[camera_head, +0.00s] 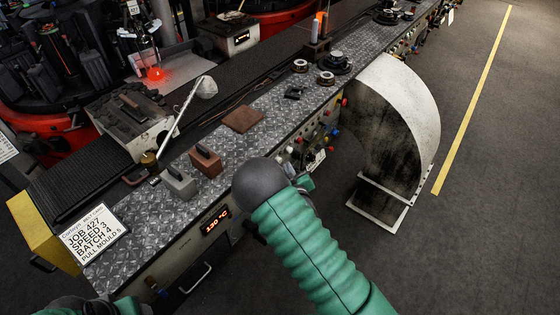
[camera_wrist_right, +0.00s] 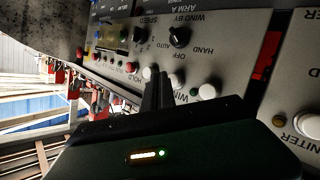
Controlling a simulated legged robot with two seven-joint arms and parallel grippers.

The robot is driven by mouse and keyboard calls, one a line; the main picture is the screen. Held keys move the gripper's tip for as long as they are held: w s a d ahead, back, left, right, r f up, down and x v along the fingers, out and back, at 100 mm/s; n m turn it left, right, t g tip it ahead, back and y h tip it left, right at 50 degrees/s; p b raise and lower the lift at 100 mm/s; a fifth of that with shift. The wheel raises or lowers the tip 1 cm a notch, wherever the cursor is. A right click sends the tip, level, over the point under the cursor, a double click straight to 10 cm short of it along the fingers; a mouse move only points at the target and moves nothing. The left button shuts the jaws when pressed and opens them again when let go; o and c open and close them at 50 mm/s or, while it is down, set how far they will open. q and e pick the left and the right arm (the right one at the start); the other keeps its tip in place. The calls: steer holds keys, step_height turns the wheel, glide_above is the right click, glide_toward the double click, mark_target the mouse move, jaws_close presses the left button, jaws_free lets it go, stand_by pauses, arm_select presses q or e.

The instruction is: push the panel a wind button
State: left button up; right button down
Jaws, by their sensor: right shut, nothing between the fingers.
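A cut-off label starting WIN lies near a white button (camera_wrist_right: 208,91) and a green button (camera_wrist_right: 194,92). Another white button (camera_wrist_right: 150,73) and a red button (camera_wrist_right: 132,67) sit to the left. My right gripper (camera_wrist_right: 159,76) is shut and empty, its tips in front of the panel by the left white button; contact cannot be told. In the head view my right forearm hides much of the panel front.
A black selector knob (camera_wrist_right: 180,37) is close above the fingers. A curved metal guard (camera_head: 395,110) stands right of the bench in the head view. The bench top (camera_head: 265,105) carries weights and blocks. The floor (camera_head: 490,190) at right is clear.

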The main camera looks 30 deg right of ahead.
steer(key=s, duration=0.1)
steer(key=s+d, duration=0.1)
steer(key=s, duration=0.1)
steer(key=shift+d, duration=0.25)
steer(key=shift+f, duration=0.1)
stand_by(1.8)
steer(key=s+d+m+g+y+p, duration=0.1)
steer(key=p, duration=0.2)
steer(key=s+m+g+y+p, duration=0.1)
steer(key=s+p, duration=0.1)
steer(key=p, duration=0.1)
steer(key=s+d+m+g+y+p, duration=0.1)
steer(key=p, duration=0.3)
steer(key=shift+s+d, duration=0.3)
steer(key=shift+d, duration=0.05)
